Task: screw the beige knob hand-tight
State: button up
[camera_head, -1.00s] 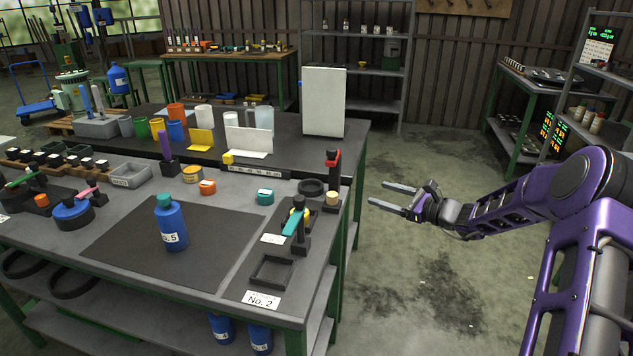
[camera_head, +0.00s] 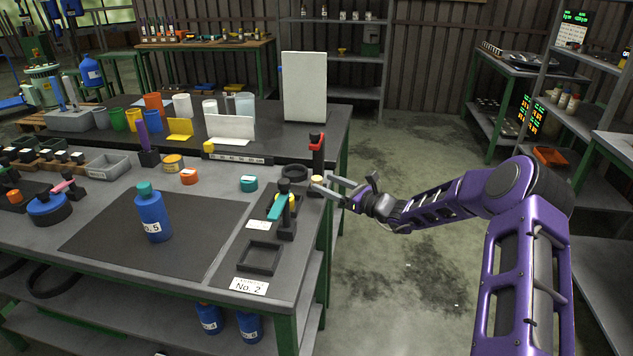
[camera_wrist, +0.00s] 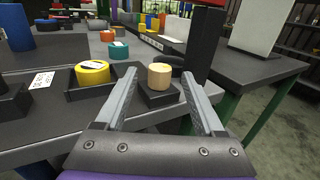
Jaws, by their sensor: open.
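The beige knob (camera_wrist: 160,76) stands upright on a small dark block (camera_wrist: 160,93) at the table's right edge. In the head view the knob (camera_head: 317,181) shows small, below a dark post with a red top (camera_head: 316,142). My gripper (camera_head: 322,187) is at the table edge with its fingers pointing at the knob. In the wrist view my gripper (camera_wrist: 159,84) is open.
A yellow round piece (camera_wrist: 92,72) sits in a dark tray left of the knob. A dark stand with a teal lever (camera_head: 279,206) stands close by. A blue bottle (camera_head: 153,214) is on the dark mat (camera_head: 105,228). The floor (camera_head: 410,265) right of the table is clear.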

aim_at(316, 178)
jog(key=shift+x, duration=2.2)
jog(key=shift+c, duration=0.3)
grip_shut()
